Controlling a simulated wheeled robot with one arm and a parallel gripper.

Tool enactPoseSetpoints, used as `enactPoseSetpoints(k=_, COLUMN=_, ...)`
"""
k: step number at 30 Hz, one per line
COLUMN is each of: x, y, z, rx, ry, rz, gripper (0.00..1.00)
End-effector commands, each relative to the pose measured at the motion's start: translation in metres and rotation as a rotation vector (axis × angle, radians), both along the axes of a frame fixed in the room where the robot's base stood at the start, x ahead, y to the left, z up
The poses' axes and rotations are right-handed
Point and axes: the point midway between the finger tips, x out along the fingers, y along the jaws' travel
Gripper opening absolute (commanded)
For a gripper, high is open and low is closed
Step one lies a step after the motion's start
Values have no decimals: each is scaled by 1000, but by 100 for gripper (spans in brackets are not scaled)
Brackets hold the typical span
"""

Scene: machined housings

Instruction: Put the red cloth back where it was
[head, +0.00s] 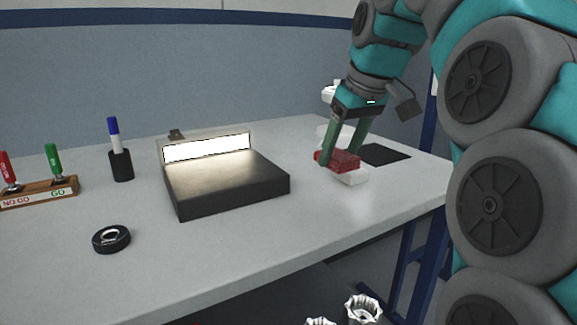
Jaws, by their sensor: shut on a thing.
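The red cloth (345,159) is a small folded piece at the right part of the table. My gripper (341,158) has its green fingers pointing down on it and is shut on it. A dark flat mat (384,154) lies just to the right of the cloth.
A black box with a lit panel (228,183) stands mid-table. Left are a black holder with a blue-capped marker (121,164), a black ring (111,239) and a wooden NO GO/GO rack (38,193). The front table area is clear. Metallic parts (363,309) sit below the table edge.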

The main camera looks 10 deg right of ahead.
Motion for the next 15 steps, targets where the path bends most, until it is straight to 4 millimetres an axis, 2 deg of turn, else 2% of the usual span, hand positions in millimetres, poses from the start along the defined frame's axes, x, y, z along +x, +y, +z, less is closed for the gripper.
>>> enactPoseSetpoints(k=15, x=95, y=39, z=-8, rx=-1, ry=0, rz=3, gripper=12)
